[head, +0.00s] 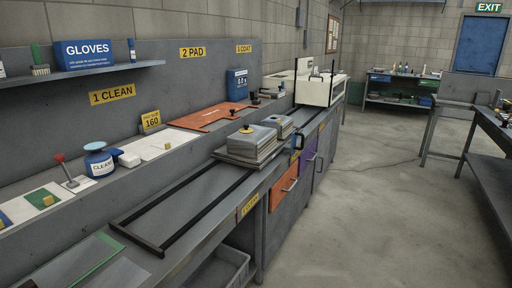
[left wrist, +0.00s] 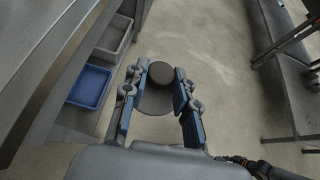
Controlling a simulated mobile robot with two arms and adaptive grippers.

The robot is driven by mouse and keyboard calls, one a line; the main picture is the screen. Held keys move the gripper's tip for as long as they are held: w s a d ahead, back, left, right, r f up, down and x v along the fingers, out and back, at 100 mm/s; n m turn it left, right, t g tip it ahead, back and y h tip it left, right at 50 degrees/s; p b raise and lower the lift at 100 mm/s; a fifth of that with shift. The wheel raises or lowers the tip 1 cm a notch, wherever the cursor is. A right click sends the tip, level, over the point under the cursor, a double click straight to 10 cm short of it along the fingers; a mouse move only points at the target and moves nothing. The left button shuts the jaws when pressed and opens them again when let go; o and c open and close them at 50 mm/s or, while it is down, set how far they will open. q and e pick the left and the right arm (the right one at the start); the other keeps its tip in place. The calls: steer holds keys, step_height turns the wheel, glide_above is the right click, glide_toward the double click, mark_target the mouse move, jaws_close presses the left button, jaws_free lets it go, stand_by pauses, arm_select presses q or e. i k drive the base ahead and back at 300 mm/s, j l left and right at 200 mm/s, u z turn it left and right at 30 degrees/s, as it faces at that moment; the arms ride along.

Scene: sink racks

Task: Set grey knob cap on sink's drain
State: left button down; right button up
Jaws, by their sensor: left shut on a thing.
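The grey knob cap (left wrist: 157,101), a dark grey disc with a round knob, shows in the left wrist view between the fingers of my left gripper (left wrist: 161,72). The gripper is shut on it and holds it above the floor beside a bench. The finger pads are blue and hide the cap's side edges. My left gripper does not show in the head view. My right gripper is in neither view. No sink or drain can be made out in either view.
A long grey workbench (head: 180,222) runs along the wall, with a black rail frame and stacked grey blocks (head: 250,142). In the left wrist view, a blue tray (left wrist: 89,86) and a grey bin (left wrist: 113,36) sit low at the left. The floor (head: 350,215) to the right is open.

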mark_target(274, 117)
steer(key=i+l+z, duration=0.5)
steer(key=i+z, duration=0.65)
steer(key=i+l, duration=0.1)
steer(key=i, duration=1.15)
steer(key=i+u, duration=0.5)
steer(key=i+l+u, duration=0.25)
steer(key=u, duration=0.25)
steer(key=i+l+u, duration=0.5)
